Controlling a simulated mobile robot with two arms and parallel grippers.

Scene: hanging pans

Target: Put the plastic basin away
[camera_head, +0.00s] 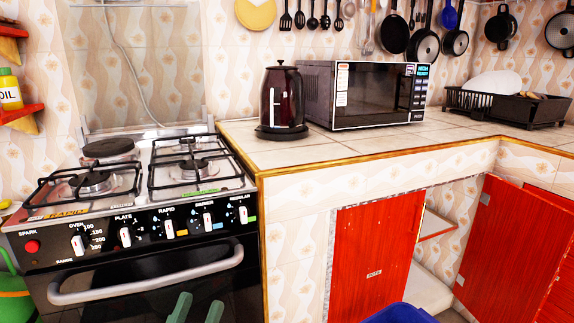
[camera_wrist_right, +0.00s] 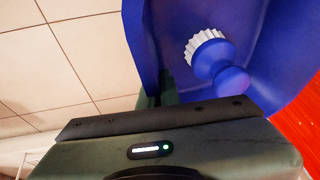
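The blue plastic basin (camera_head: 400,313) shows only as a rim at the bottom edge of the head view, in front of the red cabinet. In the right wrist view the basin (camera_wrist_right: 285,60) fills the upper right, with a blue brush with white bristles (camera_wrist_right: 215,60) inside it. My right gripper (camera_wrist_right: 158,92) is at the basin's wall, with its dark green fingers close on either side, and looks shut on it. My left gripper (camera_head: 196,308) is in front of the oven, its two green fingers apart and empty.
The lower cabinet stands open between a red panel (camera_head: 372,262) and a red door (camera_head: 515,245), with a shelf (camera_head: 436,224) inside. The stove (camera_head: 150,200) is at left. A kettle (camera_head: 283,98), microwave (camera_head: 365,95) and dish rack (camera_head: 505,105) stand on the tiled counter.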

